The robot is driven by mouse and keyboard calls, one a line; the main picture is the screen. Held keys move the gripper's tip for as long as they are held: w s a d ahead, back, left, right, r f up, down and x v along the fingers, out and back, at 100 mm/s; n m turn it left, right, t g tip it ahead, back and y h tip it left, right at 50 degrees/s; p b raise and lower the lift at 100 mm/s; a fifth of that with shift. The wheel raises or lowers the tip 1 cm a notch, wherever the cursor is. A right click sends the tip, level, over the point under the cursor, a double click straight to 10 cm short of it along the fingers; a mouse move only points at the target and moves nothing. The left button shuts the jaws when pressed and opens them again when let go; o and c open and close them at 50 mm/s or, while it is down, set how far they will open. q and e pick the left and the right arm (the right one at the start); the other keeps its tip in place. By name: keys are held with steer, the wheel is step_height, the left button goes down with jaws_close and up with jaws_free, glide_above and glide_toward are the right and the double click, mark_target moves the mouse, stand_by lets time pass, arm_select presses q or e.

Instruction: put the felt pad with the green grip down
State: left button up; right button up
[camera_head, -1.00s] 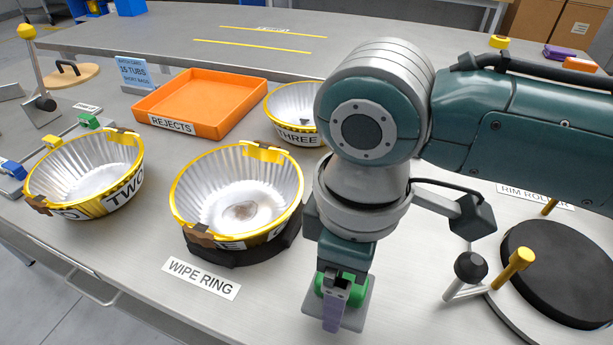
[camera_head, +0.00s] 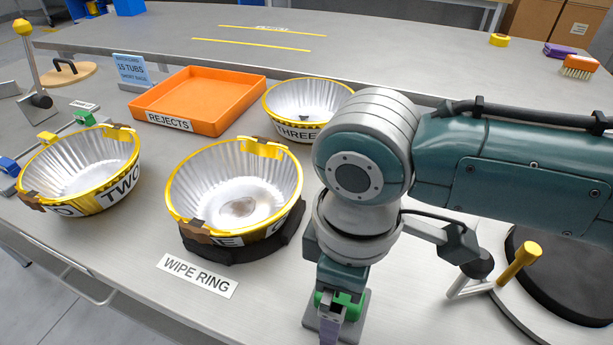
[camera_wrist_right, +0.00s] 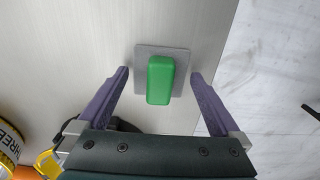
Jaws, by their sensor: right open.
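The felt pad is a grey square (camera_wrist_right: 178,60) with a green block grip (camera_wrist_right: 160,80) on top. In the right wrist view it lies flat on the metal table near its edge. My right gripper (camera_wrist_right: 160,78) is open, with one purple finger on each side of the green grip and a gap on both sides. In the head view the right gripper (camera_head: 331,325) points down over the pad (camera_head: 311,318) and partly hides it. My left gripper is not in view.
A tub (camera_head: 188,182) sits in the black wipe ring (camera_head: 215,254), left of my right arm. Tub TWO (camera_head: 125,187), tub THREE (camera_head: 295,129) and the orange rejects tray (camera_head: 245,88) stand beyond. The rim roller's black disc (camera_head: 575,275) is at right. The table's front edge is close.

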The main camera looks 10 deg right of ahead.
step_height(320, 180, up, 12)
steer(key=p, duration=0.4)
steer(key=s+a+m+t+y, duration=0.2)
steer(key=s+a+m+y, duration=0.15)
steer(key=s, duration=0.25)
steer(key=s+d+m+t+h, duration=0.1)
steer(key=s+d+m+h, duration=0.2)
steer(key=d, duration=0.9)
steer(key=s+m, duration=0.2)
steer(key=s, duration=0.1)
steer(key=shift+d+m+t, duration=0.3)
steer(key=shift+d+m, duration=0.05)
steer(key=shift+d, duration=0.05)
